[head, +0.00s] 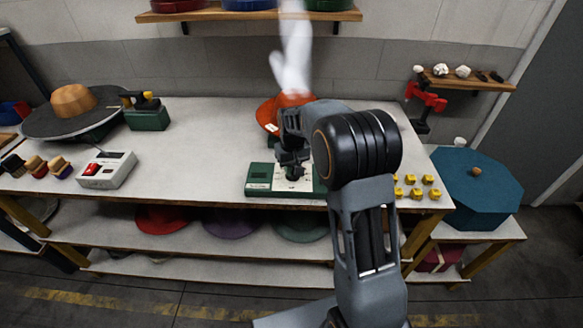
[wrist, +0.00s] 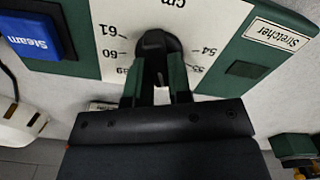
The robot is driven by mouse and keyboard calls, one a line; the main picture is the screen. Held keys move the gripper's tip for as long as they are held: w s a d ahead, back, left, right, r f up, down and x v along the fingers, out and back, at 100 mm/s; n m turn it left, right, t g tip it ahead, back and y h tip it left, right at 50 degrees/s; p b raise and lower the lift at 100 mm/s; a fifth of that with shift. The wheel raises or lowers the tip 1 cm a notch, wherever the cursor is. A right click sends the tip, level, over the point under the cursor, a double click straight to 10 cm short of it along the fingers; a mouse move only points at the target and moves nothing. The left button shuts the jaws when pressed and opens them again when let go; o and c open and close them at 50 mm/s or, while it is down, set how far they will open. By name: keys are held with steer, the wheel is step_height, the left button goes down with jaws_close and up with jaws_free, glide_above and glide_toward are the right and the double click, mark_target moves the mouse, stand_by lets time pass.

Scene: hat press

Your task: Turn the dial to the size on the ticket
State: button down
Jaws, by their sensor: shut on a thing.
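The dial is a black knob (wrist: 158,45) on a white scale plate (wrist: 115,25) marked in cm, in the wrist view. I read 61, 60 and 59 on its left and 54 and 55 on its right; the knob's pointer cannot be made out clearly. My gripper (wrist: 157,80) is shut on the knob, with one dark green finger on each side. In the head view my gripper (head: 292,168) reaches down onto the green stretcher panel (head: 259,179). A small pale tag (head: 271,127), perhaps the ticket, shows by the orange hat; its text is unreadable.
The orange hat (head: 266,112) is behind my gripper, under a blurred white plume. A blue Steam button (wrist: 30,35) is beside the scale. A white box with a red switch (head: 107,170) stands left; several yellow pieces (head: 413,187) lie right. Bare tabletop (head: 200,130) lies between.

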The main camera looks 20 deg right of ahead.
steer(key=shift+m, duration=0.9)
steer(key=c, duration=1)
jaws_free()
steer(key=shift+c, duration=0.2)
steer(key=shift+r, duration=0.1)
step_height(320, 180, up, 14)
